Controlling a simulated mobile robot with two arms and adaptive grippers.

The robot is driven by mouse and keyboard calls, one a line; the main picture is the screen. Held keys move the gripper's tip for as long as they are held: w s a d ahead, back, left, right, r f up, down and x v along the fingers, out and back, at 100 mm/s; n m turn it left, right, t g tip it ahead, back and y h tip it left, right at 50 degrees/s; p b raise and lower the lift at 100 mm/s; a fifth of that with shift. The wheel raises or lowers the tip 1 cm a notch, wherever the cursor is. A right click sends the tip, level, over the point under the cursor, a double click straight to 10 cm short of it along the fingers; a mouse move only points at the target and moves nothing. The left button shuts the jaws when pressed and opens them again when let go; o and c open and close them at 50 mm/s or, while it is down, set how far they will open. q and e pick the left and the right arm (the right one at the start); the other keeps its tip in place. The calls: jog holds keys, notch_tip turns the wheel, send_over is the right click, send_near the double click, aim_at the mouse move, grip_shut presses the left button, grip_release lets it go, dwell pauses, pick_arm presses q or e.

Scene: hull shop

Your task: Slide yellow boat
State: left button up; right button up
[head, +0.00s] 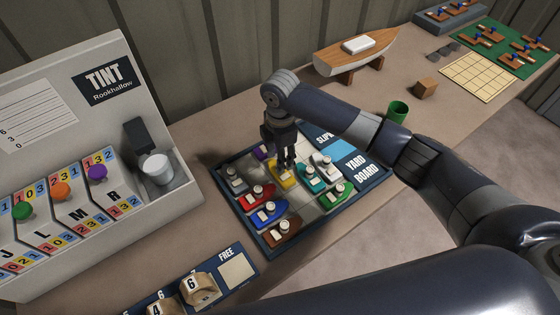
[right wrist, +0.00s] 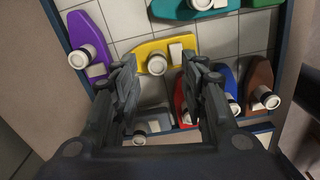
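The yellow boat (head: 281,178) sits in the upper middle of the slip yard board (head: 258,241), among other coloured boats. My right gripper (head: 286,165) points down just above it and hides part of it. In the right wrist view, the yellow boat (right wrist: 146,49) lies ahead of my open right gripper (right wrist: 164,64), with its round white-topped post showing between the fingertips. The fingers look empty; I cannot tell whether they touch the boat. My left gripper is not in view.
A red boat (head: 252,198), a teal boat (head: 308,177) and a purple boat (right wrist: 97,70) lie near the yellow one. Bare grey tiles (right wrist: 218,36) show beside it. The tint machine (head: 85,150) stands left; a green cup (head: 397,111) stands right.

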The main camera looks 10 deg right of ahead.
jog(key=f, duration=0.3)
jog(key=shift+w, duration=0.2)
jog(key=shift+f, duration=0.8)
jog(key=shift+c, duration=0.6)
grip_shut()
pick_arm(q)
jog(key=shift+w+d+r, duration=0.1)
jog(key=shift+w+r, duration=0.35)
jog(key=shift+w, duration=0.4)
